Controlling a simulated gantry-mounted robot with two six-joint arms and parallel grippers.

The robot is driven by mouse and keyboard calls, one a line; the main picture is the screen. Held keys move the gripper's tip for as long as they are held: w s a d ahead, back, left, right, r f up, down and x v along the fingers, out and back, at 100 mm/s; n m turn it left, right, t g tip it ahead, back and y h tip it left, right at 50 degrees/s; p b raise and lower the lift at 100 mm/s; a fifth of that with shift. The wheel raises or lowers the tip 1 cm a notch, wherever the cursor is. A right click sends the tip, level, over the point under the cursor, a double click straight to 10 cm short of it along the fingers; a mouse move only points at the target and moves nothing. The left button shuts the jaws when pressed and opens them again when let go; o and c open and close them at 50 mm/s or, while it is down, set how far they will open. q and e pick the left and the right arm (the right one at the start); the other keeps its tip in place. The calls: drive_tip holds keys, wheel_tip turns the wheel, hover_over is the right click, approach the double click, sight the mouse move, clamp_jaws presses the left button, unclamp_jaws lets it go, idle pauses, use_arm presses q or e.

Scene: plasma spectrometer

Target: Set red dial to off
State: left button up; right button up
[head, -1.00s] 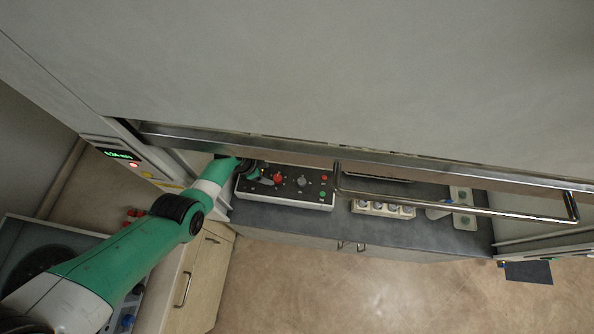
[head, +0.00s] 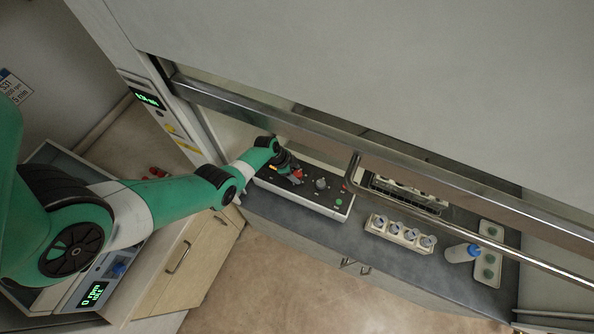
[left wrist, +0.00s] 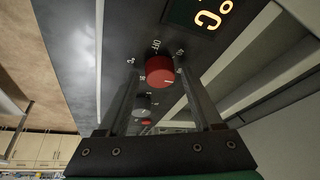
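The red dial (head: 298,175) sits on the black top of the control box (head: 330,197), partly hidden by my left gripper (head: 291,170). In the left wrist view the red dial (left wrist: 160,70) shows large, with a pale mark near its lower right edge. "OFF" is printed beside it on the panel, just above it in that picture. My left gripper (left wrist: 158,76) is open, its fingers on either side of the red dial. I cannot tell whether either finger touches it. My right gripper is not in view.
A grey dial (head: 321,184) and a green button (head: 338,202) are farther right on the box. A metal handle bar (head: 460,239) crosses above the bench. A vial rack (head: 400,233) and a blue-capped bottle (head: 462,253) stand to the right. Bench front (head: 300,228) is clear.

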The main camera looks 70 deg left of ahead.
use_arm(q)
clamp_jaws()
